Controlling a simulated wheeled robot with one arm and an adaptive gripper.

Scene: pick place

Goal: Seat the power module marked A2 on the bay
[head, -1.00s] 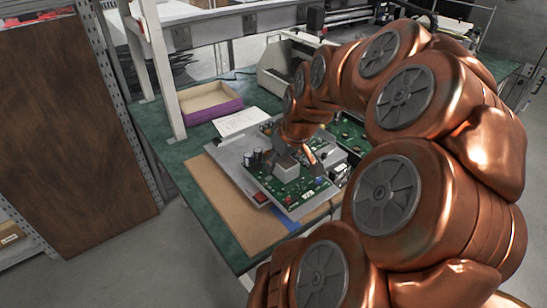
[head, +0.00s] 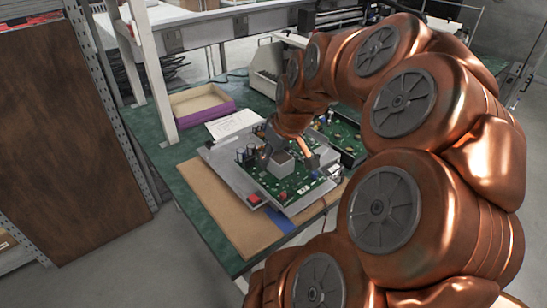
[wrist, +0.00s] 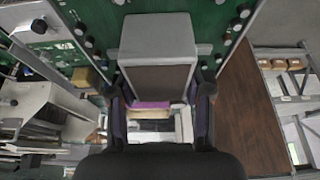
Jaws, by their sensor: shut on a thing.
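A grey, box-shaped module (head: 281,164) is at the green circuit board (head: 297,190) on the workbench; no A2 mark can be read. My gripper (head: 286,150) comes down on it from above, one finger on each side. In the wrist view the same module (wrist: 158,40) fills the space between my two dark fingers, and my gripper (wrist: 160,100) is shut on it. The module stands over or on the board. Its underside and the bay are hidden, so I cannot tell whether it touches the board.
The board lies on a grey metal tray (head: 222,158) with capacitors and a red part (head: 254,199) around it. A brown mat (head: 215,190), a paper sheet (head: 232,123) and a purple-sided box (head: 200,103) are to the left. Another green board (head: 345,135) lies behind.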

